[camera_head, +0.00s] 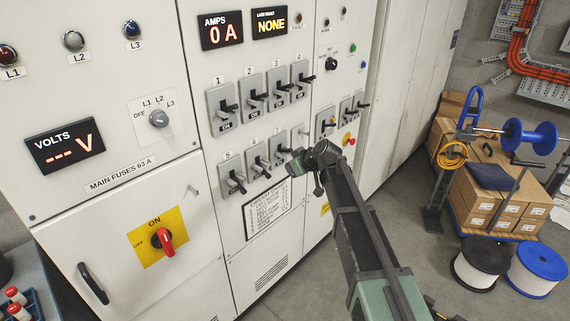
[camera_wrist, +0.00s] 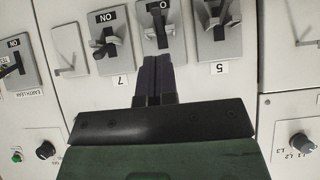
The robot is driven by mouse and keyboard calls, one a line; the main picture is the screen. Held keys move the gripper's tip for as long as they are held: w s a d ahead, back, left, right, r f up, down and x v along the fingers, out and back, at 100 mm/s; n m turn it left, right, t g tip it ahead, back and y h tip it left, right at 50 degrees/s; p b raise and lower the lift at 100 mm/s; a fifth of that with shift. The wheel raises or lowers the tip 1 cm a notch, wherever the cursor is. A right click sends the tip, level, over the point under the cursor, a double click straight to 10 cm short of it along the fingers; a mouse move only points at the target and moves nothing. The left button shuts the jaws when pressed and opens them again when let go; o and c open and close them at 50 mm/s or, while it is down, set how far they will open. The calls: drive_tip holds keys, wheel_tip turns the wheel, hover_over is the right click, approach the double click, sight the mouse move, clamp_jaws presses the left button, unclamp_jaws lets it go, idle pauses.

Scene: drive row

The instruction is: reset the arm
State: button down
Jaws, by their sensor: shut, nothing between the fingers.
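My gripper (camera_head: 291,167) is at the end of my arm, in front of the lower row of breaker switches on the white panel. In the wrist view its two dark fingers (camera_wrist: 158,60) are together, with nothing between them. They point at the middle breaker (camera_wrist: 152,14), which shows O, between the breakers labelled 7 (camera_wrist: 108,42) and 5 (camera_wrist: 217,35). Breaker 7 shows ON. I cannot tell whether the fingertips touch the panel or a lever. In the head view my gripper and wrist hide part of the lower row's right side.
The panel carries an AMPS display (camera_head: 222,31) reading 0 A, a VOLTS display (camera_head: 65,147) showing dashes and a red main switch (camera_head: 163,240). Cartons (camera_head: 477,208), a white reel (camera_head: 480,264) and a blue reel (camera_head: 536,268) stand right. Grey floor lies between panel and reels.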

drive_tip(key=s+d+f+m+g+h, duration=0.2)
drive_tip(key=s+d, duration=0.4)
drive_tip(key=s, duration=0.5)
drive_tip(key=s+d+f+m+g+h, duration=0.2)
drive_tip(key=s+d, duration=0.5)
drive_tip(key=s, duration=0.4)
drive_tip(key=s+d+f+m+g+h, duration=0.2)
drive_tip(key=s+d+m, duration=0.4)
drive_tip(key=s, duration=0.5)
drive_tip(key=shift+d+f+h+b, duration=0.45)
drive_tip(key=shift+h, duration=0.35)
drive_tip(key=shift+r, duration=0.1)
